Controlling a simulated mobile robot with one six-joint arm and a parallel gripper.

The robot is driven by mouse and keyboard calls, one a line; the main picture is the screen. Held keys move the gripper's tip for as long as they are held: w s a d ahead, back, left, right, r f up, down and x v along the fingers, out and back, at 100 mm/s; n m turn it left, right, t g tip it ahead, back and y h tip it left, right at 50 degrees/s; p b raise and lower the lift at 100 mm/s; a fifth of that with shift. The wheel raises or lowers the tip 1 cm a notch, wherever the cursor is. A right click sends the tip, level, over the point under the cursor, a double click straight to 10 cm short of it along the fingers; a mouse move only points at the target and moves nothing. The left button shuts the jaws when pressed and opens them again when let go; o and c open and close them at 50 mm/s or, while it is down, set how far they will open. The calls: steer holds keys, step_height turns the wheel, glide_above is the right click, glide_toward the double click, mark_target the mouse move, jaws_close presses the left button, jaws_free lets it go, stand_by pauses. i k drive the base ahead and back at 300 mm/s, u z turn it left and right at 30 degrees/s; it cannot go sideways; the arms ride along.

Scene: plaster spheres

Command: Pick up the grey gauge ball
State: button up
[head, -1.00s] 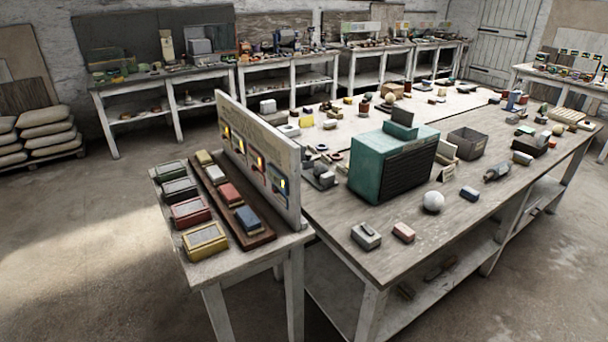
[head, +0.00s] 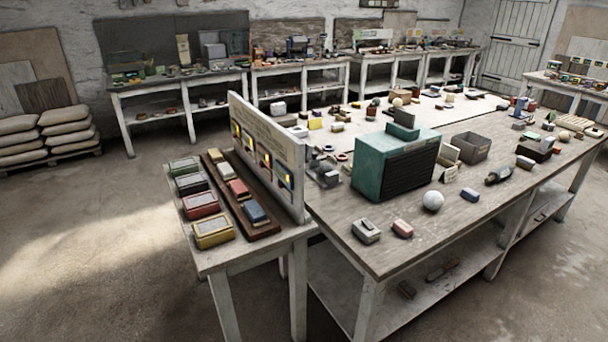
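A pale, whitish-grey ball (head: 433,201) rests on the near part of the long wooden workbench (head: 465,215), to the right of and in front of the teal cabinet (head: 378,176). It looks plain and round, and it stands clear of the small blocks near it. A smaller tan ball (head: 397,102) sits farther back on the same bench. I cannot tell from colour alone which ball is the gauge ball, though the near one is the greyer. My gripper is not in view.
A grey box (head: 366,230) and a reddish block (head: 402,228) lie at the bench's near edge. A dark cylindrical tool (head: 498,177) lies right of the ball. A side table (head: 207,262) with coloured boxes and an upright panel (head: 268,150) adjoins left. Open floor (head: 110,250) lies left.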

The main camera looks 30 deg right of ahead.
mark_target(324, 168)
steer(key=z, duration=0.7)
steer(key=k, duration=0.15)
steer(key=u, duration=2.5)
steer(key=k, duration=0.2)
steer(key=u, duration=1.4)
steer(key=k, duration=1.5)
steer(key=z, duration=0.05)
